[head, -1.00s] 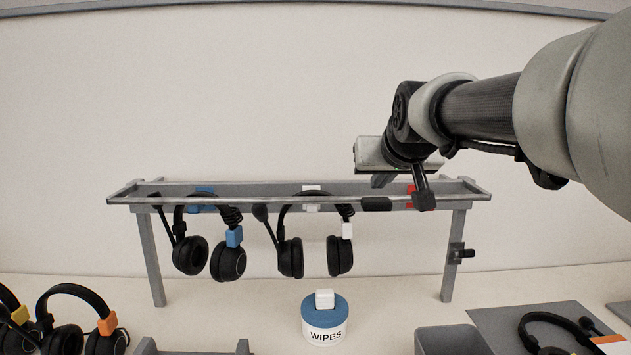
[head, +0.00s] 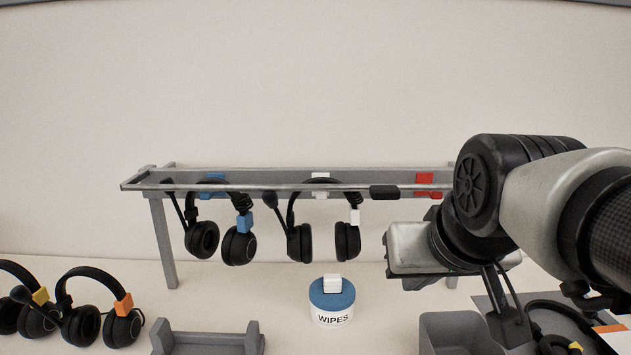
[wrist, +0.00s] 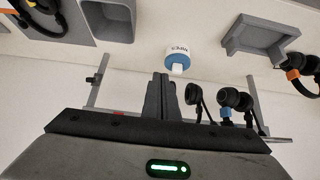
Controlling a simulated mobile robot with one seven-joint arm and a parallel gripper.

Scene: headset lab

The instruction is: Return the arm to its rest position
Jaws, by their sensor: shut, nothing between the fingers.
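My gripper (wrist: 160,77) shows in the wrist view with its dark fingers together and nothing between them. I cannot make out the fingertips there. A headset with a blue tag (head: 245,222) and one with a white tag (head: 355,216) hang from the rack, left of my arm. The red mark (head: 424,179) at the rack's right has no headset visible below it.
A blue-lidded wipes tub (head: 331,303) stands below the rack. A grey bin (head: 450,330) and a headset (head: 555,342) lie under my arm at the right. Headsets with yellow and orange (head: 124,304) tags stand at the left, beside a grey cradle (head: 205,343).

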